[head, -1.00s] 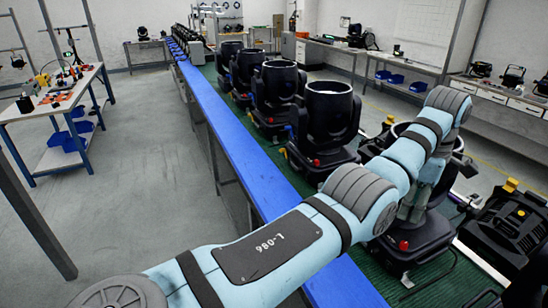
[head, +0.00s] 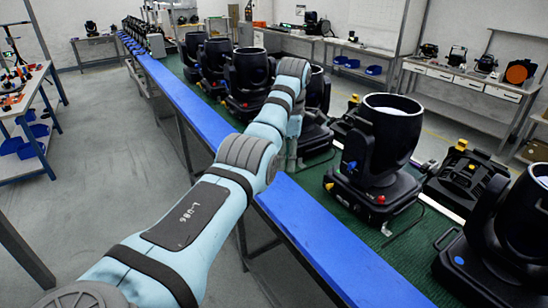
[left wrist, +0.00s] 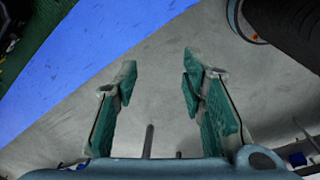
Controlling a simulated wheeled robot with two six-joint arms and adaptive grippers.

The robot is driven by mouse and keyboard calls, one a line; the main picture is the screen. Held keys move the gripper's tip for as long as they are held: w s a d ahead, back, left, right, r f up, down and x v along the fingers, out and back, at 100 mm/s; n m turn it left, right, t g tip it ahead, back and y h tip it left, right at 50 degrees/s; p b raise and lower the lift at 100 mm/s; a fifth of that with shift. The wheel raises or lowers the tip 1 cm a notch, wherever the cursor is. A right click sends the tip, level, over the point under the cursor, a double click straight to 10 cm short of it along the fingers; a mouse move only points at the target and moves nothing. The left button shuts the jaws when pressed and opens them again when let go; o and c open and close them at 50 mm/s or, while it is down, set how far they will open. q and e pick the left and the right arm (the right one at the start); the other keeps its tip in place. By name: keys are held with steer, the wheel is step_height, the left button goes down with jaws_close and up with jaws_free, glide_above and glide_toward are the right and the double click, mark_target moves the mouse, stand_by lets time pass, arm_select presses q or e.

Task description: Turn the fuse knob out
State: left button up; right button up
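A black lamp fixture (head: 390,130) stands on the green belt. Its base carries a red knob (head: 380,199), a yellow knob (head: 329,186) and a blue knob (head: 352,165); I cannot tell which is the fuse knob. My left gripper (head: 291,164) points down to the left of this fixture, apart from it. In the left wrist view my left gripper (left wrist: 155,95) is open and empty, with grey floor and the blue rail behind its fingers. My right gripper is in neither view.
A blue rail (head: 310,229) edges the belt (head: 318,183). Another dark fixture (head: 510,225) stands at the right, and several more line the belt behind my arm. A workbench (head: 25,95) is at the far left. The floor (head: 110,195) left of the rail is clear.

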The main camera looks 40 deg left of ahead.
arm_select(q)
steer(key=shift+s+a+f, duration=0.15)
steer(key=shift+s+a, duration=0.15)
steer(key=shift+a, duration=0.35)
steer(key=shift+s+a+f, duration=0.1)
steer(key=shift+s+a, duration=0.15)
steer(key=shift+a, duration=0.35)
steer(key=shift+w, duration=0.1)
